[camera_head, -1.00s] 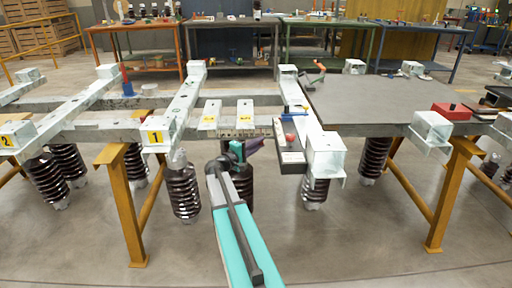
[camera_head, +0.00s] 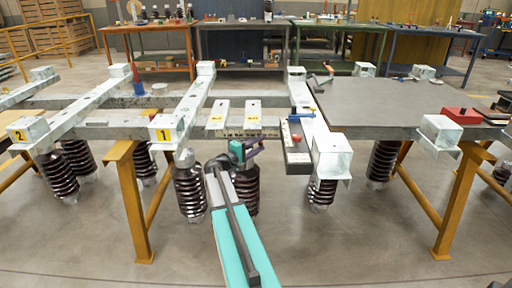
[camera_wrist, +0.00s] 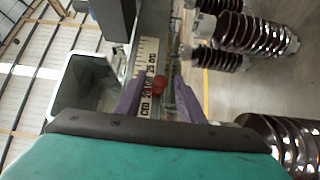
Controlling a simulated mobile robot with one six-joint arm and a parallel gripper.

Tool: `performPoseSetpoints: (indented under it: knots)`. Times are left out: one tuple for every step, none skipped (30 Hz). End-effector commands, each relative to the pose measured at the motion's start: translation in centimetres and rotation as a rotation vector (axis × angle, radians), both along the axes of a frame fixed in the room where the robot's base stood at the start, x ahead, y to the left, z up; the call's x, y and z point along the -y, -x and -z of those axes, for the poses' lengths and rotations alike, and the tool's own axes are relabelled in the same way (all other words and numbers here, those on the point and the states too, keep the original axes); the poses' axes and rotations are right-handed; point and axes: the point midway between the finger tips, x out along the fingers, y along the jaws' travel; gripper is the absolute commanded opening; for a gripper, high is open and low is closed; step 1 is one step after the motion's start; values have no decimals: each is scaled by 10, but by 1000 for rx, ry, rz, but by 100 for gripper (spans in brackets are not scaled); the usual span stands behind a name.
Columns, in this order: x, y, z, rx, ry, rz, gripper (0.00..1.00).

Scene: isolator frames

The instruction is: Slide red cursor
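In the wrist view the red cursor (camera_wrist: 159,84) shows in front of the scale (camera_wrist: 146,62), between the purple fingertips in the picture.
A pale block (camera_head: 333,153) stands at the beam's near end. A grey tabletop (camera_head: 385,100) lies to the right, with a red box (camera_head: 462,116). Dark ribbed insulators (camera_head: 190,190) hang below the beams.

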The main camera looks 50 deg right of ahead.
Motion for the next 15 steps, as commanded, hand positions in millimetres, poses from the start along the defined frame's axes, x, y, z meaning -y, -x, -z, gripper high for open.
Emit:
performPoseSetpoints:
  knots:
    - [0, 0, 0, 0, 0, 0, 35]
    - [0, 0, 0, 0, 0, 0, 35]
    - [1, 0, 0, 0, 0, 0, 35]
    - [0, 0, 0, 0, 0, 0, 35]
    - [0, 0, 0, 0, 1, 0, 35]
    - [-1, 0, -1, 0, 1, 0, 35]
    - [-2, 0, -1, 0, 1, 0, 35]
    - [-3, 0, -1, 0, 1, 0, 35]
    - [-5, 0, -1, 0, 1, -1, 35]
    - [-6, 0, -1, 0, 1, 0, 35]
    - [-9, 0, -1, 0, 1, 0, 35]
    - [-12, 0, -1, 0, 0, -1, 35]
    - [-15, -1, -1, 0, 0, -1, 35]
    - [-18, -1, -1, 0, 0, -1, 35]
    - [-23, -1, -1, 0, 0, -2, 35]
